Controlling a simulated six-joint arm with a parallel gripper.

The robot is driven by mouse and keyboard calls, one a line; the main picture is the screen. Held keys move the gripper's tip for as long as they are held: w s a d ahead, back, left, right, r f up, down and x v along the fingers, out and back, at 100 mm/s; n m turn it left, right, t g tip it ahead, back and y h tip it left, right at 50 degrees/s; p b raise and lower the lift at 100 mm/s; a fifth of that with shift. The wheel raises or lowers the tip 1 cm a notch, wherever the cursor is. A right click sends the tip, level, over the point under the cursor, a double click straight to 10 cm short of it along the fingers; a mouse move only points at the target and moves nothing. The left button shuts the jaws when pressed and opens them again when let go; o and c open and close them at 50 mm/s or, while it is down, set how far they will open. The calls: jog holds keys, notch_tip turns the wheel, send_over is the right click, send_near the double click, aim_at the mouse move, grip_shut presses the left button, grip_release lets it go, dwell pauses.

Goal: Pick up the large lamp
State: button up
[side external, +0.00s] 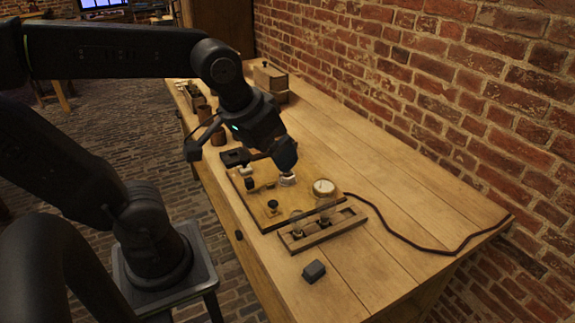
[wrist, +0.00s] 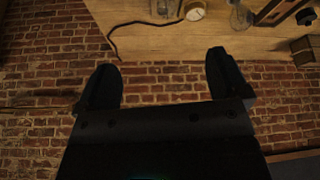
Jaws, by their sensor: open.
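A clear glass piece (side external: 287,179) with a pale base stands on the wooden board (side external: 262,219), just below my gripper (side external: 270,154) in the side view. It looks like the large lamp, but I cannot be sure. A glass shape (wrist: 240,16) also shows at the top of the wrist view, cut by the frame edge. My gripper (wrist: 163,66) is open, with nothing between its fingers. It is tilted, and the wrist view shows mostly brick wall between and beyond the fingers.
A round white dial (side external: 324,187) and black knobs (side external: 273,205) sit on the board. A slotted wooden tray (side external: 322,230) holds small pieces in front. A dark block (side external: 314,271) lies nearby. A cable (side external: 420,247) runs right. The brick wall (side external: 450,90) borders the table.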

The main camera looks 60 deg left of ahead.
jog(key=w+a+f+n+g+y, duration=0.2)
jog(key=w+a+f+n+g, duration=0.15)
jog(key=w+a+n, duration=0.6)
jog(key=w+a+f+n+g+y, duration=0.2)
jog(key=w+a+f+n, duration=0.2)
jog(key=w+a+n, duration=0.5)
jog(key=shift+m, duration=0.45)
jog(key=x, duration=0.9)
jog(key=s+a+x, duration=0.1)
jog(key=x, duration=0.4)
jog(key=shift+r, duration=0.3)
jog(key=shift+c, duration=0.2)
jog(key=shift+d, duration=0.1)
jog(key=c, duration=1.1)
